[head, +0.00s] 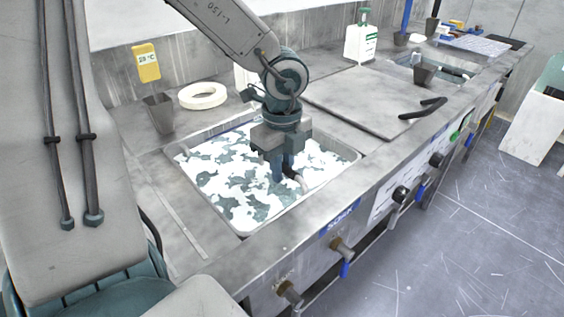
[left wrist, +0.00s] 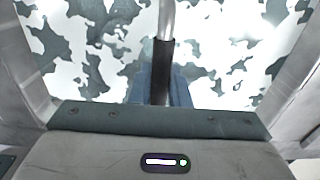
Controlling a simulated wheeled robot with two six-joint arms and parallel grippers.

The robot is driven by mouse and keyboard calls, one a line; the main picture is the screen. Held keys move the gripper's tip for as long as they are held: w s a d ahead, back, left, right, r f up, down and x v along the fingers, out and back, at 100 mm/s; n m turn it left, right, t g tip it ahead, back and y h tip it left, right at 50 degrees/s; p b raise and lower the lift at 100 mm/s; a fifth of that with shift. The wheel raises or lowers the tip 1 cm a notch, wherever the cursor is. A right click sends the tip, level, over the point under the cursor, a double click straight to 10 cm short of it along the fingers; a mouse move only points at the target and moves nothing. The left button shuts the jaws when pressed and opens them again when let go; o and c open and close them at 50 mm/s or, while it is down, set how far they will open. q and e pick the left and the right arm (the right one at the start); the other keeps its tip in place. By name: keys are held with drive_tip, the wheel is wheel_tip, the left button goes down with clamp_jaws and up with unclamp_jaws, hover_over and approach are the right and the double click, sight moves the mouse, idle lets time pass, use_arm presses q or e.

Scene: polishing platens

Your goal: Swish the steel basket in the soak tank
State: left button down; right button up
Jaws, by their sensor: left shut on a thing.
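The soak tank (head: 247,232) is a rectangular steel basin set in the bench, filled with grey-green liquid under patchy white foam. My left gripper (head: 284,170) points down over the middle of the tank, its fingers at the foam. In the left wrist view its blue fingers (left wrist: 160,95) are shut on the dark grip of the steel basket's handle (left wrist: 162,62). The handle's bare metal bar runs on up out of that view, and a short piece of it shows beside the fingers in the head view. The basket's body is hidden under the foam. My right gripper is not in view.
A dark cup (head: 159,113), a white ring (head: 203,95) and a yellow temperature sign (head: 146,63) are behind the tank. A flat steel lid (head: 365,100) with a black handle lies to the right. Valves and knobs line the bench front.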

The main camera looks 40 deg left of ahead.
use_arm(q)
drive_tip(key=shift+f, duration=0.3)
drive_tip(key=shift+r, duration=0.1)
drive_tip(key=shift+r+p, duration=1.1)
drive_tip(key=shift+f+b, duration=1.2)
drive_tip(key=shift+b, duration=0.05)
